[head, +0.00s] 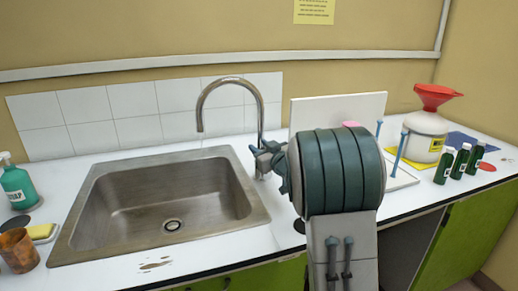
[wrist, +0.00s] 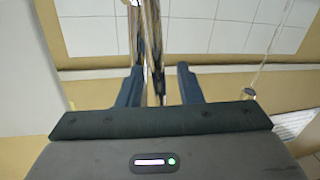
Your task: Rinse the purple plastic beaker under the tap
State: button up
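I cannot make out a purple beaker for sure. A pink edge of something (head: 352,124) shows above my arm, mostly hidden. The curved metal tap (head: 232,82) stands behind the steel sink (head: 108,213), with its spout over the basin. My gripper (head: 262,157) is at the tap's lower upright, right of the basin. In the wrist view my gripper (wrist: 159,85) is open, its fingers apart on either side of the shiny tap pipe (wrist: 151,40), which is closer to the left finger. A thin clear line at the spout end (wrist: 248,93) looks like running water.
A brown beaker (head: 18,250), a yellow sponge (head: 42,232) and a green soap bottle (head: 16,185) stand left of the sink. A white board (head: 310,110), a white jug (head: 426,128) with a red funnel (head: 434,95) and dark green bottles (head: 460,158) stand right.

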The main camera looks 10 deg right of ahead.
jog(key=v, duration=1.3)
jog(key=shift+s+b, duration=0.3)
jog(key=shift+s, duration=0.05)
jog(key=shift+d+r, duration=0.15)
